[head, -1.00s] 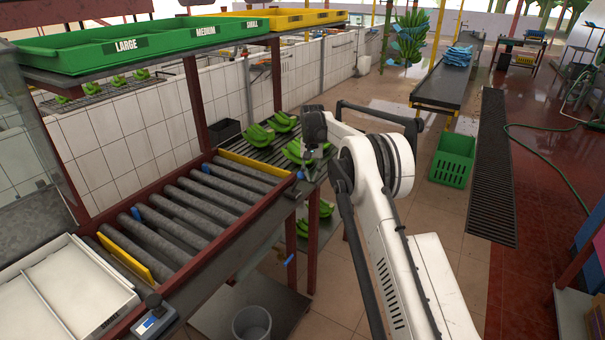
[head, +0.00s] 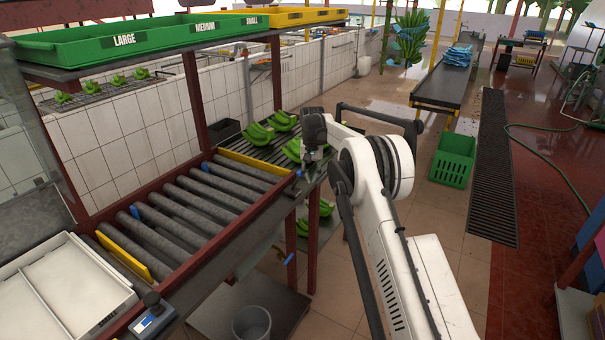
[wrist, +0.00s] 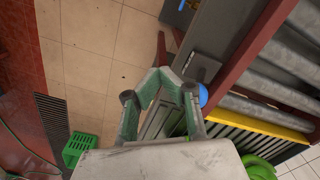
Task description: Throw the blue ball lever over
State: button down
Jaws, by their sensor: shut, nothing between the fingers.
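My gripper (wrist: 160,76) is shut and empty, its two green fingers meeting at the tips in the wrist view. The blue ball (wrist: 203,95) shows just right of the right finger, partly hidden behind it; I cannot tell whether they touch. In the head view a small blue spot, apparently the same ball (head: 299,174), lies at the near right corner of the roller conveyor, beside my gripper. The lever's stem is too small or hidden to make out.
The roller conveyor (head: 190,205) has a dark red frame and yellow end bars. Green bananas (head: 285,121) lie on the slatted rack behind it. Another blue-ended handle (head: 290,259) is lower, by the frame leg. A green crate (head: 453,160) stands on open floor at right.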

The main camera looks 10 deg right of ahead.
jog(key=shift+f+b, duration=0.4)
jog(key=shift+f, duration=0.3)
jog(key=shift+w+a+r, duration=0.1)
jog(key=shift+w+a, duration=0.25)
jog(key=shift+a, duration=0.1)
jog(key=shift+w+a, duration=0.7)
jog(key=shift+a, duration=0.15)
jog(key=shift+w+a, duration=0.1)
dwell(0.5)
notch_tip(320, 180, up, 10)
jog(key=d+p, duration=0.1)
jog(key=p, duration=0.2)
jog(key=shift+s, duration=0.4)
dwell(0.3)
